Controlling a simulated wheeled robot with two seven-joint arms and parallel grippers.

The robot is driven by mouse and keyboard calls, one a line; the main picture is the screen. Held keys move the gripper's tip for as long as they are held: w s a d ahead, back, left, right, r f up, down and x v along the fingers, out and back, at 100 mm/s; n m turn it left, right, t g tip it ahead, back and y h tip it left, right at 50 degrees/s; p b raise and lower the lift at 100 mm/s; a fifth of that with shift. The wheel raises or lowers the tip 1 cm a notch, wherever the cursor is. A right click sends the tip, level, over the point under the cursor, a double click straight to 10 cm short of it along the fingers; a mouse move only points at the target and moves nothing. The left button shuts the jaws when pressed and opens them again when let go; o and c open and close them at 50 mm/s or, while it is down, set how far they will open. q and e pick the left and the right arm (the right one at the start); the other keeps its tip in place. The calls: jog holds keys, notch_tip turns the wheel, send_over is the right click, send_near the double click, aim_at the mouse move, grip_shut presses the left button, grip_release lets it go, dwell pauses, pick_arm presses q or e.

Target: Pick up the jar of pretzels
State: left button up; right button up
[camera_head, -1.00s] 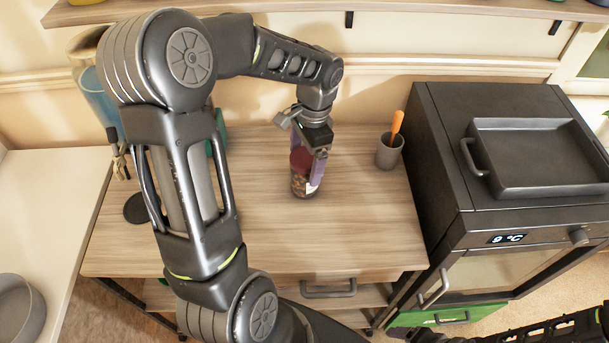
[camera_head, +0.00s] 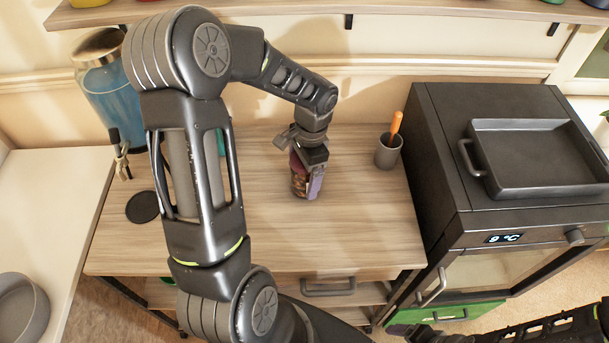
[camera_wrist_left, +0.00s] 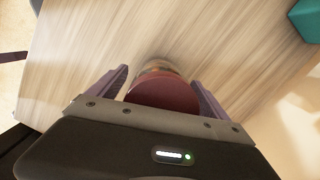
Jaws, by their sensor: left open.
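The jar of pretzels (camera_head: 299,184) stands on the wooden table, a small clear jar with brown contents and a dark red lid. In the left wrist view its round red lid (camera_wrist_left: 163,92) is between the two purple fingers. My left gripper (camera_head: 309,178) reaches down over the jar from above, its fingers on either side of it. It is open, with a gap visible between each finger and the lid. In the head view the gripper hides part of the jar.
A grey cup (camera_head: 388,152) with an orange-handled utensil stands right of the jar. A dark oven (camera_head: 440,150) with a tray (camera_head: 540,182) on top borders the table's right. A black coaster (camera_head: 142,207) and a blue-filled dispenser (camera_head: 112,95) are at left. The table front (camera_head: 300,240) is clear.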

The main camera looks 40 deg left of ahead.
pick_arm(q)
jog(key=c, duration=1.8)
